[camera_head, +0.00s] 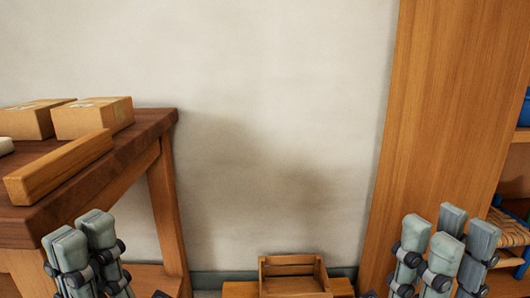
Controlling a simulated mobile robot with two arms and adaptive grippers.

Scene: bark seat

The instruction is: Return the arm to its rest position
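My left gripper (82,234) is at the lower left, in front of the dark wooden table. Its grey-green fingers point up, with a narrow gap between the tips and nothing in it. My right gripper (447,236) is at the lower right, in front of the tall wooden panel. Its grey-green fingers point up and stand apart, with nothing held between them. The lower parts of both grippers and most of both arms are outside the view.
The wooden table (148,124) at left holds two cardboard boxes (95,118) (28,122) and a wooden bar (60,168). A small wooden crate (291,285) stands low at centre. A tall wooden panel (455,90) and a blue-framed woven seat (508,232) are at right.

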